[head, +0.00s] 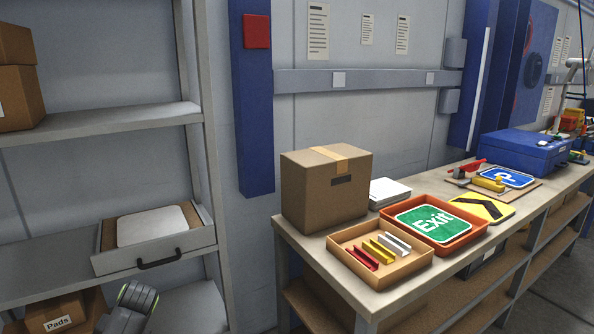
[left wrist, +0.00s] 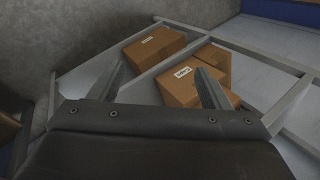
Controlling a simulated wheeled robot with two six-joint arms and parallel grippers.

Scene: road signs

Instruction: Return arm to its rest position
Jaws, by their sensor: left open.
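My left gripper (left wrist: 162,68) shows in the left wrist view with its two fingers spread apart and nothing between them. Beyond the fingers are cardboard boxes on a shelf, one box (left wrist: 153,46) at the back and another (left wrist: 192,88) partly behind the right finger. In the head view, a dark grey part of my left arm shows at the bottom left, in front of the low shelf; its fingers cannot be made out there. My right gripper is in neither view.
Grey shelving (head: 100,122) stands at left, with a pulled-out drawer (head: 155,252) holding a white panel. A workbench (head: 385,292) at right carries a carton (head: 327,187), a tray (head: 347,232) of coloured pieces, an orange bin (head: 462,241) with the Exit sign (head: 432,222), and a blue case (head: 527,150).

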